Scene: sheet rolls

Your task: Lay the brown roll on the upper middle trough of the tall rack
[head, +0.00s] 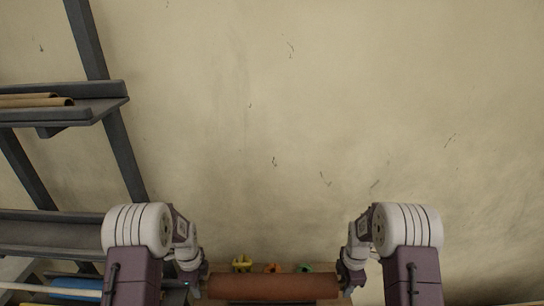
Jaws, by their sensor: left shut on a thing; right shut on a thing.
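The brown roll (270,287) lies level across the bottom of the head view. My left gripper (203,284) is shut on its left end, and my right gripper (343,282) is shut on its right end. The fingers are small and partly hidden by my wrists. The tall rack (122,155) is a dark frame at the left, cut off by the picture edge. Its higher trough (105,103) holds thin tan rolls (38,101). A lower trough (45,228) looks empty in the part that shows. The roll is apart from the rack, to its right.
Small yellow (242,263), orange (272,267) and green (305,267) things show just behind the roll. A blue roll (75,284) and a white one (45,290) lie low at the left. A bare beige wall (300,120) fills the background.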

